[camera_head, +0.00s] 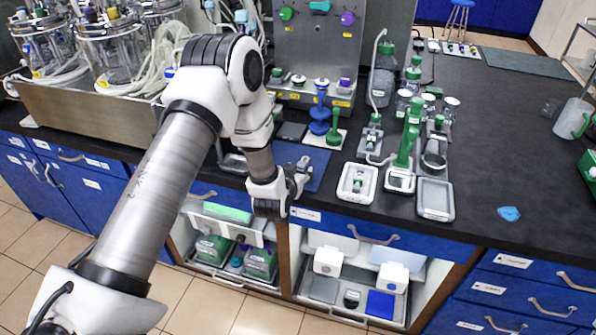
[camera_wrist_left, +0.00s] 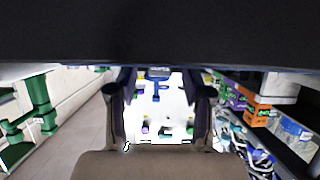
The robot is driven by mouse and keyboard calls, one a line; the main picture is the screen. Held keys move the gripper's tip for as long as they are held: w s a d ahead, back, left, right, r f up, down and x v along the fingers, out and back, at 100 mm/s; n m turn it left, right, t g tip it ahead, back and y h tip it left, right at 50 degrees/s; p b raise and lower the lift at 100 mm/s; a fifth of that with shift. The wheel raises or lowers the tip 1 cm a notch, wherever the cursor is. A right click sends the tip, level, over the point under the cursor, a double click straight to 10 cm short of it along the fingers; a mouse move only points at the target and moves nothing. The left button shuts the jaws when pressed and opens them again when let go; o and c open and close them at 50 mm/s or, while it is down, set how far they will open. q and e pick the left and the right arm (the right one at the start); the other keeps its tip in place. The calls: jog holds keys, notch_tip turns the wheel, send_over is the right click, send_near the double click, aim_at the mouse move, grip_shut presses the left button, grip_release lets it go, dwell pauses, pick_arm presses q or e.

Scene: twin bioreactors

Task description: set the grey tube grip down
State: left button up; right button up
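My left gripper (camera_head: 299,175) is low over the front edge of the dark bench, beside a blue mat. In the left wrist view its two dark fingers (camera_wrist_left: 160,115) stand wide apart, and I see nothing clearly held between them. A small grey piece (camera_head: 358,183) sits in a white tray (camera_head: 345,194) just right of the gripper. I cannot tell whether this piece is the grey tube grip. My right gripper is not in view.
Green-handled tools (camera_head: 405,150) and a grey tray (camera_head: 436,197) stand right of the white tray. A blue stacked stand (camera_head: 319,118) is behind the gripper. A steel panel (camera_head: 315,50) rises at the back.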

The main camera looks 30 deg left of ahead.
pick_arm(q)
jog(key=shift+r, duration=0.15)
jog(key=b+v, duration=0.1)
jog(key=v, duration=1)
jog(key=s+d+f+m+g+h, duration=0.1)
jog(key=s+d+f+g, duration=0.2)
jog(key=s+f, duration=0.4)
jog(key=s+d+f+m+g+h, duration=0.1)
jog(key=s+d+f+g, duration=0.15)
jog(key=s+f, duration=0.4)
jog(key=s+d+f+g, duration=0.1)
jog(key=s+f+g, duration=0.3)
jog(key=s, duration=0.3)
jog(key=s+d+f+g+h, duration=0.1)
jog(key=s+d+f+g, duration=0.1)
jog(key=s+f+g, duration=0.2)
jog(key=s+f, duration=0.2)
jog(key=s, duration=0.2)
jog(key=shift+f, duration=0.15)
jog(key=shift+w, duration=0.1)
